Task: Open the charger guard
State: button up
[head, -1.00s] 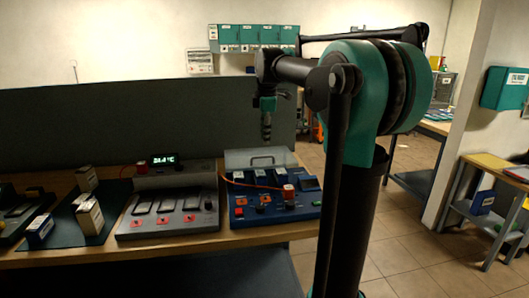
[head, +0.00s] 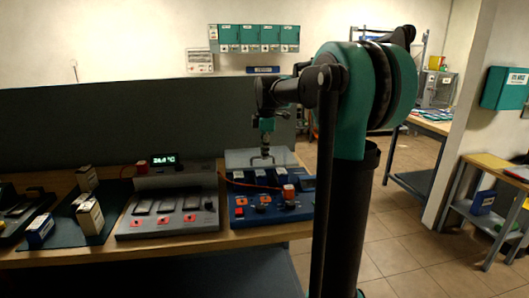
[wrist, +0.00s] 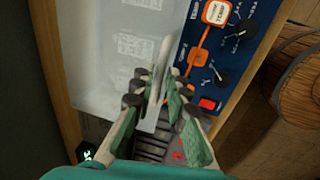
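The charger guard (head: 240,158) is a clear, pale panel with a bar handle, at the back of the blue charger unit (head: 240,213). In the wrist view the guard (wrist: 95,55) fills the upper left, with faint labels on or through it. Its pale handle (wrist: 163,52) runs between the fingers of my gripper (wrist: 158,80). The fingers are spread with a gap around the handle; whether one side touches it I cannot tell. In the head view my gripper (head: 262,157) points down at the handle, which it partly hides.
The blue unit carries orange-framed switches, black knobs (wrist: 229,80) and a red button (wrist: 208,104). A red-topped block (head: 289,192) and an orange cable are at its right. A grey charger (head: 165,227) with a display stands left. A dark partition (head: 100,125) rises behind.

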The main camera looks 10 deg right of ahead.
grip_shut()
jog(key=shift+r, duration=0.1)
